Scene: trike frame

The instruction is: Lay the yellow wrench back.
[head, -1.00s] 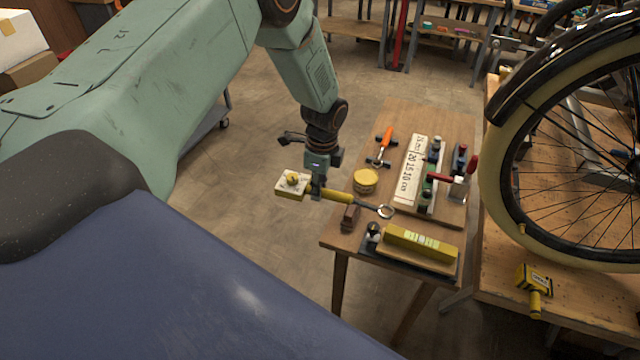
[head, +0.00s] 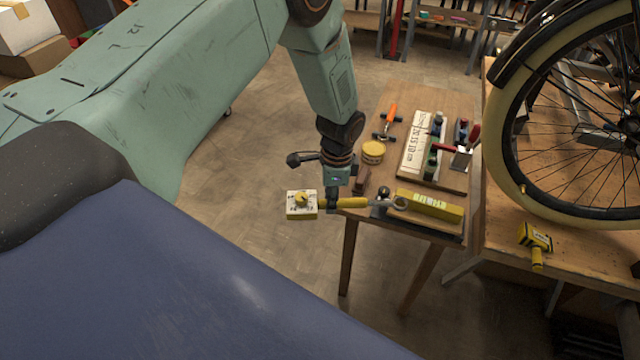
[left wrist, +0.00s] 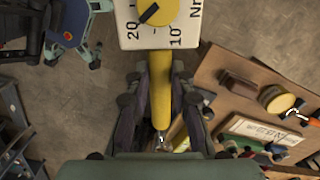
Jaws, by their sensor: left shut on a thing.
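The yellow wrench (head: 350,203) has a pale block with a yellow knob (head: 302,204) at one end and a metal ring at the other. My left gripper (head: 333,200) is shut on its yellow shaft. The wrench lies level at the near left edge of the small wooden table (head: 432,229), its ring in front of the yellow block on the table and its knob end beyond the edge. In the left wrist view the yellow shaft (left wrist: 160,85) runs between my fingers, and the dial shows numbers. My right gripper is not seen.
On the table are a yellow block (head: 430,205), a round yellow tin (head: 373,152), an orange-handled tool (head: 391,120), a brown block (head: 361,181) and a white labelled board (head: 418,143). A bicycle wheel (head: 575,130) and a yellow-black tool (head: 536,243) are on the bench at right.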

